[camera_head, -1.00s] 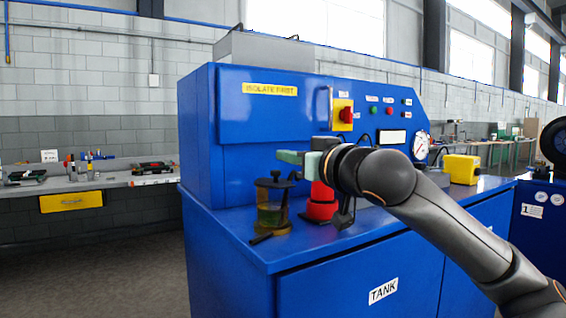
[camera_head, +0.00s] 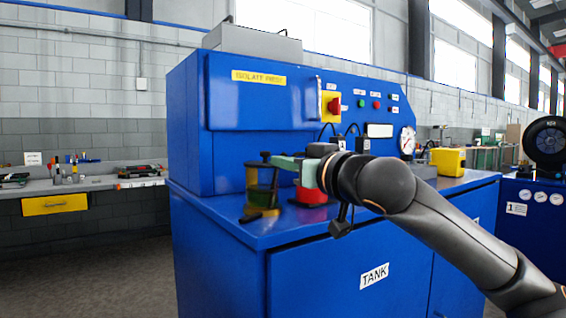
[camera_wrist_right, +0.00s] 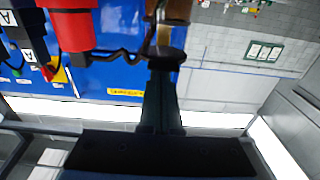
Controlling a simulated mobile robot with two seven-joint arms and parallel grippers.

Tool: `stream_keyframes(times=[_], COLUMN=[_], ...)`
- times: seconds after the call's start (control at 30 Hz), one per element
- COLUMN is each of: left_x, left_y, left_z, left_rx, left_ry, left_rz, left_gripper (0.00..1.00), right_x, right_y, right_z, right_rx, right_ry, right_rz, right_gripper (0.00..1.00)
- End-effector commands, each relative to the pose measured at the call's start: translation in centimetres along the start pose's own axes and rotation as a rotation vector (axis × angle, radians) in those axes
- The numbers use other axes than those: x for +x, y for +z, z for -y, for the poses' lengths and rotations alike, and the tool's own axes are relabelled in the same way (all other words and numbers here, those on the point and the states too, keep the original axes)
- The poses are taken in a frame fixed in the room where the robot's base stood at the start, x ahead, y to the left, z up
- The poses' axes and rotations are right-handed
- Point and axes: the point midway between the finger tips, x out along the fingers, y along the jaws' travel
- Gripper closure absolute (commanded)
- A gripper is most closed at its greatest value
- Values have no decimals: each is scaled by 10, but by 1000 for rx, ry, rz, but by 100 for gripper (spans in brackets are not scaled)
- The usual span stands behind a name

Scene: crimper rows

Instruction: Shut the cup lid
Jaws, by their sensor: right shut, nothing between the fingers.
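The cup (camera_head: 261,187) is a small amber see-through vessel on the blue cabinet top, with a short dark handle at its lower left. Its dark lid (camera_head: 261,165), with a small knob, lies across the top; I cannot tell whether it is fully seated. In the right wrist view the shut fingers (camera_wrist_right: 161,75) meet the dark lid (camera_wrist_right: 166,53) in the picture; contact is unclear. The amber cup (camera_wrist_right: 170,36) shows behind it. My left gripper is out of view.
A red object (camera_head: 312,190) stands just right of the cup, partly behind my gripper. The blue panel (camera_head: 250,110) rises behind. A yellow box (camera_head: 447,161) sits farther right on the cabinet top (camera_head: 225,207). Bare top lies left of the cup.

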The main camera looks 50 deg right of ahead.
Motion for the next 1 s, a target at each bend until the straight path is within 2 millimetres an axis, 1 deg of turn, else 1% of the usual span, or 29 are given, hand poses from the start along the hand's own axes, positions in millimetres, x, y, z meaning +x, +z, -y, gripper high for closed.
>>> stream_keyframes(times=[0.03, 0.1, 0.5, 0.83, 0.93, 1.0], left_x=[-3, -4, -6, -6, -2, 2], left_y=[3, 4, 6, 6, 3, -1], left_z=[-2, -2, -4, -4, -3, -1], left_rx=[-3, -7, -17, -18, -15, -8], left_ry=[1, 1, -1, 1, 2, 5], left_rz=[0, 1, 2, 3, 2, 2], left_gripper=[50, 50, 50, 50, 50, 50], right_x=[0, 0, 1, 0, 0, -1], right_y=[7, 10, 19, 19, 13, 4], right_z=[0, 0, 2, 3, 3, 2], right_rx=[-1, 0, -2, -3, -3, -4], right_ry=[1, 1, -2, -4, -4, -3], right_rz=[7, 9, 24, 23, 22, 18], right_gripper=[100, 100, 100, 100, 100, 100])
